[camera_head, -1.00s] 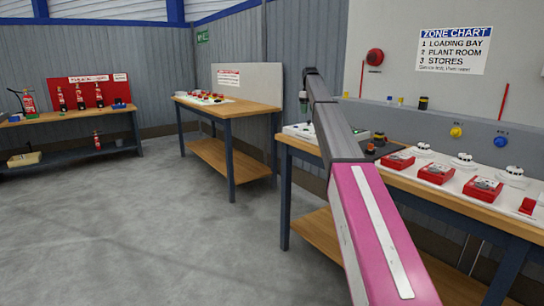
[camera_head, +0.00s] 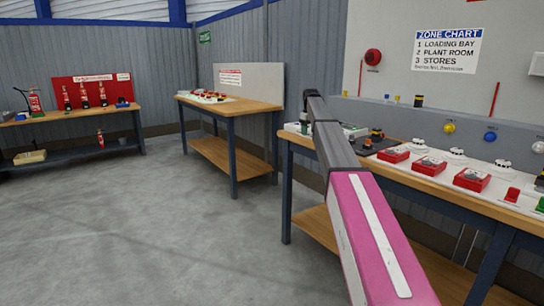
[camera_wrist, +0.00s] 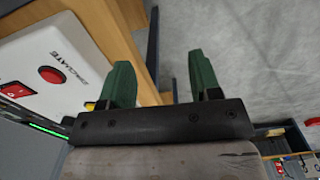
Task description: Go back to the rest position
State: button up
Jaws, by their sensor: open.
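My gripper shows in the wrist view (camera_wrist: 162,82) with its two green fingers apart and nothing between them. In the head view my arm reaches forward over the near bench, and its far end is small and hard to make out against that bench. A white box (camera_wrist: 30,62) with a round red button lies left of the fingers in the wrist view, apart from them. Beyond the fingers are a wooden bench edge and grey floor.
The near bench (camera_head: 425,190) carries red call points (camera_head: 430,165), white detectors and a dark plate with a button. A second bench (camera_head: 235,104) stands behind, and an extinguisher bench (camera_head: 70,118) at far left. Grey floor (camera_head: 140,220) is clear at left.

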jog(key=s+f+m, duration=0.3)
jog(key=s+f, duration=2.1)
jog(key=f, duration=0.2)
jog(key=s+f+m, duration=0.1)
jog(key=s+f, duration=0.3)
jog(key=s, duration=0.5)
jog(key=s+f+m, duration=0.1)
jog(key=s+f, duration=0.4)
jog(key=s, duration=0.4)
jog(key=s+f+m, duration=0.1)
jog(key=s+f, duration=0.3)
jog(key=s, duration=0.6)
jog(key=shift+f, duration=0.15)
